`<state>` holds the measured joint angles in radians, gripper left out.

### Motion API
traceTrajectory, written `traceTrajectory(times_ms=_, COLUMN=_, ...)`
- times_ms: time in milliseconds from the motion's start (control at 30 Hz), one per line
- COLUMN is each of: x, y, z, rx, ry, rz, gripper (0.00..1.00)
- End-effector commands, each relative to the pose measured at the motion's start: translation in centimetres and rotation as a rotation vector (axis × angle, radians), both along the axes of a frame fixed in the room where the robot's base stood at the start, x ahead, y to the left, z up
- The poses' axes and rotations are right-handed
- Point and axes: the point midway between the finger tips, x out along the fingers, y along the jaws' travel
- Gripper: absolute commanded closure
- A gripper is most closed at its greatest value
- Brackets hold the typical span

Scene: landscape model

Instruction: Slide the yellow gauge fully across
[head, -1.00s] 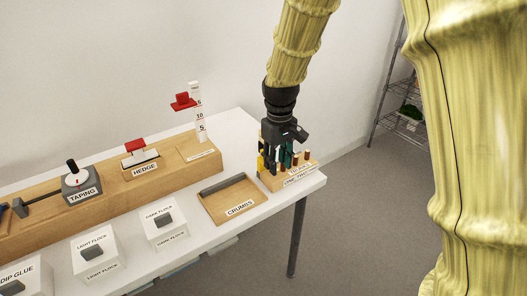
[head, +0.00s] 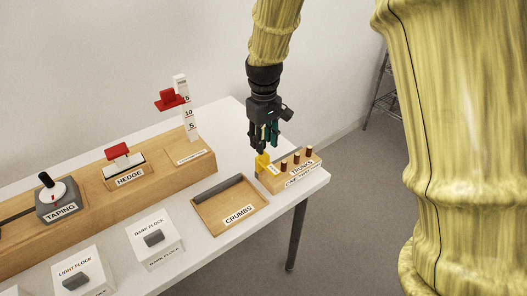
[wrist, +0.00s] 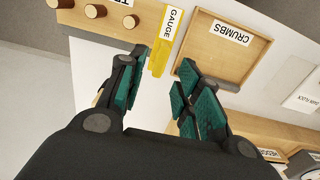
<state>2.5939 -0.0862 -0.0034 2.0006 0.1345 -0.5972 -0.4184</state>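The yellow gauge (head: 262,163) stands at the left end of the wooden trunks block (head: 290,184). My gripper (head: 263,149) is just above the gauge, pointing down. Nothing is held. I cannot tell whether a fingertip touches the gauge.
Several brown pegs (head: 297,157) stand in the block beside the gauge. The CRUMBS tray (head: 203,211) lies left of the block. The HEDGE station (head: 129,177) and the post with a red slider (head: 172,97) are farther left. The white table (head: 308,190) ends just right of the block.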

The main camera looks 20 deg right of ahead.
Motion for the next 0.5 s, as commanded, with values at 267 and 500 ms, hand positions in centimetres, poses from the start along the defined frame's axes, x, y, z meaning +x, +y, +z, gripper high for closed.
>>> traceTrajectory(times_ms=267, x=0.0, y=0.0, z=-3.7, rx=0.0, ry=0.001, rz=-0.001, gripper=0.66)
traceTrajectory(times_ms=500, x=0.0, y=0.0, z=-5.2, rx=0.0, ry=0.0, rz=-0.001, gripper=0.66)
